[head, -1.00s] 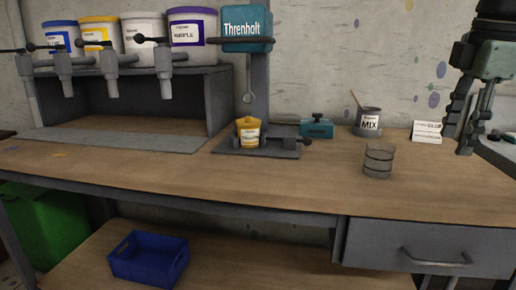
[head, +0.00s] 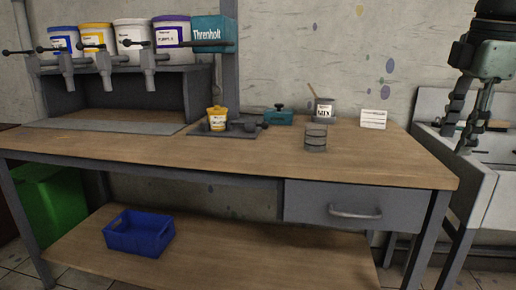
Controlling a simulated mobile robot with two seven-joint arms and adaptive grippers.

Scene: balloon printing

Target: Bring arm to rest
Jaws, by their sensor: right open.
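My right gripper (head: 464,118) hangs at the upper right of the head view, in front of the sink area. Its fingers point down, apart and empty. It is to the right of the workbench (head: 390,165) and touches nothing that I can see. My left gripper is not in view. A round wire holder (head: 316,138) stands empty near the bench middle.
Several paint buckets (head: 133,38) sit over taps at the back left. A MIX can (head: 324,108), a white card (head: 374,119) and a teal block (head: 279,117) stand along the back. A white sink (head: 440,105) is at right. A blue crate (head: 138,235) is on the lower shelf.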

